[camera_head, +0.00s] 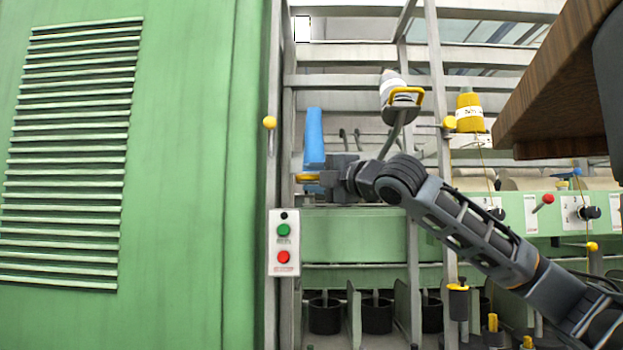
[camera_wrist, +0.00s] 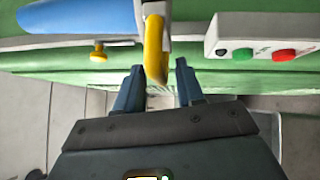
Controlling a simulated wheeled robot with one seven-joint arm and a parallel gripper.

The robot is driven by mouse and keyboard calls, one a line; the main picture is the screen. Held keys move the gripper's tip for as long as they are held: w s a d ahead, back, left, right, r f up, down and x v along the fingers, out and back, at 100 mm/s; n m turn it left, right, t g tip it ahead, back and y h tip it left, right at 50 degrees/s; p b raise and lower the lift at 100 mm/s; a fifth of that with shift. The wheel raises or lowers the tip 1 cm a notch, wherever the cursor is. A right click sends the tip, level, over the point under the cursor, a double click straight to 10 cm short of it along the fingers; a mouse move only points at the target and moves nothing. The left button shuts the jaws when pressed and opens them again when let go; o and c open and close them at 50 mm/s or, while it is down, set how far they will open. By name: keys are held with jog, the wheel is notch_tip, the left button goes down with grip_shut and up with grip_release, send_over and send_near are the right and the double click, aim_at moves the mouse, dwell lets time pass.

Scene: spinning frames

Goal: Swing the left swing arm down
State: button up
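The left swing arm carries a blue bobbin (camera_head: 314,138), which stands upright just left of my gripper in the head view. Its yellow handle (camera_head: 307,178) is below the bobbin, by my gripper (camera_head: 322,178); most of the arm is hidden there. In the wrist view the yellow handle (camera_wrist: 154,45) reaches down between the two spread fingertips of my gripper (camera_wrist: 160,68), with gaps on both sides. The blue bobbin (camera_wrist: 80,17) lies at the upper left there. A second swing arm (camera_head: 393,137) is raised to the right, with a white bobbin (camera_head: 393,82) and yellow handle (camera_head: 408,92).
A green cabinet (camera_head: 190,200) fills the left. A button box (camera_head: 284,243) with green and red buttons sits below left of my gripper. A yellow knob (camera_head: 269,123) is on the post. A yellow cone (camera_head: 469,108) and brown wooden board (camera_head: 550,85) are to the right.

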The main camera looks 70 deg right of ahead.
jog(key=v, duration=0.6)
jog(key=shift+s+a, duration=0.2)
jog(key=shift+s, duration=0.15)
jog(key=shift+f, duration=0.1)
